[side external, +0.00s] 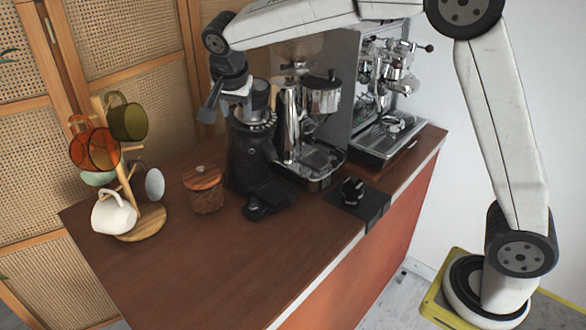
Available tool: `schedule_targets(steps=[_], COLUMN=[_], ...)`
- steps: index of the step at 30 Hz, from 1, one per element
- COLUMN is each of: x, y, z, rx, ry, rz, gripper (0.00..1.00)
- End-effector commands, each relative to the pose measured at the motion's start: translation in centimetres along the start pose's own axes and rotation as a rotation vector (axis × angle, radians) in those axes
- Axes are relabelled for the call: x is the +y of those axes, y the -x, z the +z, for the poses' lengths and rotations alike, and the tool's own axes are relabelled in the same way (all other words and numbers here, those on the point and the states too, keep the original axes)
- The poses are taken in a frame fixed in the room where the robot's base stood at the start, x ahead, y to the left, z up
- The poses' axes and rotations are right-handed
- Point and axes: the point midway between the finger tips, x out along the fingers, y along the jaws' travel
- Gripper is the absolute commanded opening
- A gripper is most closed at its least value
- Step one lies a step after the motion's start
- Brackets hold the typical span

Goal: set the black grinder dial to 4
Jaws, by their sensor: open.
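The black grinder (250,155) stands upright on the brown counter, left of the chrome machines. Its dial appears to be the ringed collar (262,122) near the top of the body; its marks are too small to read. My gripper (230,97) is open at the grinder's top, pointing down. One dark finger shows to the left of the grinder. The other finger is hard to make out against the dark hopper. I cannot tell whether either finger touches the dial.
A chrome grinder (318,105) and an espresso machine (390,90) stand to the right. A wooden-lidded jar (205,190) and a mug tree (140,225) with several mugs stand left. A tamper (352,190) sits on a dark mat (372,207). The counter's front left (210,275) is clear.

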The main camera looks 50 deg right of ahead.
Motion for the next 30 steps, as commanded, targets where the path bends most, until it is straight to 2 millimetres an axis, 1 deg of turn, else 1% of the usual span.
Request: schedule_targets(steps=[5,8,22,27,30], x=[0.1,0.1,0.1,0.1,0.1], y=[-0.6,-1.2,-6.6,-7.6,-7.8], z=[0.0,0.0,0.0,0.0,0.0], rx=[-0.001,-0.001,-0.002,-0.002,-0.002], ry=[0.001,0.001,0.002,0.003,0.003], rz=[0.002,0.002,0.002,0.000,0.000], gripper=[0.55,0.55,0.55,0.55,0.55])
